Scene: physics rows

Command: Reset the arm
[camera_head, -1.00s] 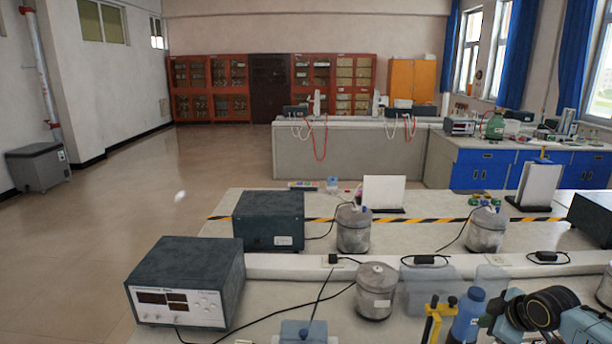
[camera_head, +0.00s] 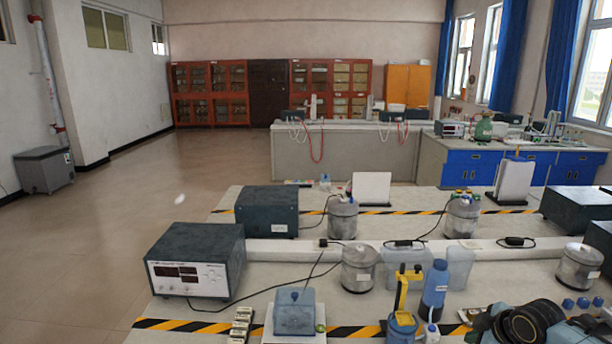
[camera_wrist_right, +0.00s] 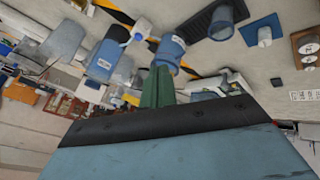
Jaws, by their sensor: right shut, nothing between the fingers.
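My right gripper (camera_wrist_right: 157,88) shows in the right wrist view as two green fingers closed together, with nothing between them. Behind them are a dark bar and a blue-grey body. Bench objects appear around the fingers, tilted in that view, and I see no clear contact. In the head view my right arm (camera_head: 535,322), blue-grey with black rings, is at the bottom right corner, over the near bench. Its fingertips are hard to make out there. My left gripper and arm are not in view.
The near bench holds a blue bottle (camera_head: 434,290), a yellow-and-blue stand (camera_head: 402,300), a metal canister (camera_head: 359,268), a grey power supply (camera_head: 196,262) and a blue box (camera_head: 294,312). Cables cross the bench.

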